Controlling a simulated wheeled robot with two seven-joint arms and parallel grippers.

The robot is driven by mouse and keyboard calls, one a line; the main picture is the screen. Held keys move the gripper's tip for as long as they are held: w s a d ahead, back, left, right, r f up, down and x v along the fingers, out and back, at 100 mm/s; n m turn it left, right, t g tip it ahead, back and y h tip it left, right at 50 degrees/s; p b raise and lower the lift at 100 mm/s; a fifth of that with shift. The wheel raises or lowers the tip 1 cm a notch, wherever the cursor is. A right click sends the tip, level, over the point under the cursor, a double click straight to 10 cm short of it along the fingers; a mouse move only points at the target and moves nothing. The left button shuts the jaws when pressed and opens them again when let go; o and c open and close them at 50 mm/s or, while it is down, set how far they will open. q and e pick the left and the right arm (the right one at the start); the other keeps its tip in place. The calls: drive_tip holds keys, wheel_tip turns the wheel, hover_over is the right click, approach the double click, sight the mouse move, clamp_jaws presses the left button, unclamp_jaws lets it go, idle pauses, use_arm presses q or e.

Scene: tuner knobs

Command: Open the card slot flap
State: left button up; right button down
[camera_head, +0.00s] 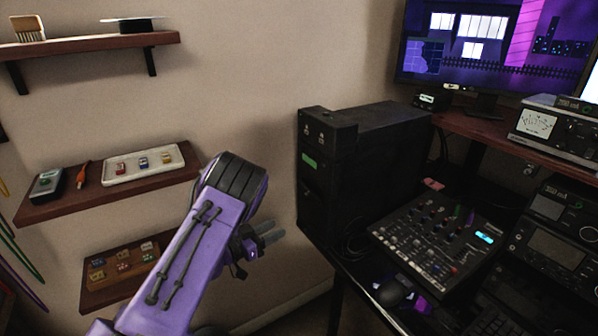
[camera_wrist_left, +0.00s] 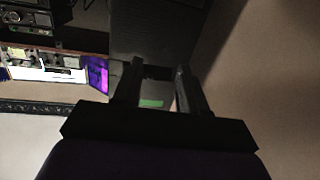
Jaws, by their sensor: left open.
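A black tower unit (camera_head: 380,150) stands at the left end of the dark desk, with a green label (camera_head: 309,161) on its front face. I cannot make out a card slot flap for certain; the front is dark. My left gripper (camera_head: 272,232) is open and empty, in front of and below the label, apart from the tower in the head view. In the left wrist view, the tower front and the green label (camera_wrist_left: 151,103) show between the two spread fingers of the left gripper (camera_wrist_left: 160,72). My right gripper is not in view.
Wall shelves with small parts, a white tray (camera_head: 145,166) among them, are on the left. A mixer (camera_head: 436,240) sits right of the tower, with radio units (camera_head: 555,240) beyond it and a monitor (camera_head: 490,45) above.

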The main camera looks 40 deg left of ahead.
use_arm(q)
wheel_tip(320, 180, up, 7)
drive_tip(key=a+m+h+p, duration=0.1)
drive_tip(key=a+m+h, duration=0.1)
drive_tip(key=h, duration=0.1)
drive_tip(key=p+x, duration=0.2)
drive_tip(key=x, duration=0.9)
drive_tip(key=shift+f, duration=0.2)
clamp_jaws()
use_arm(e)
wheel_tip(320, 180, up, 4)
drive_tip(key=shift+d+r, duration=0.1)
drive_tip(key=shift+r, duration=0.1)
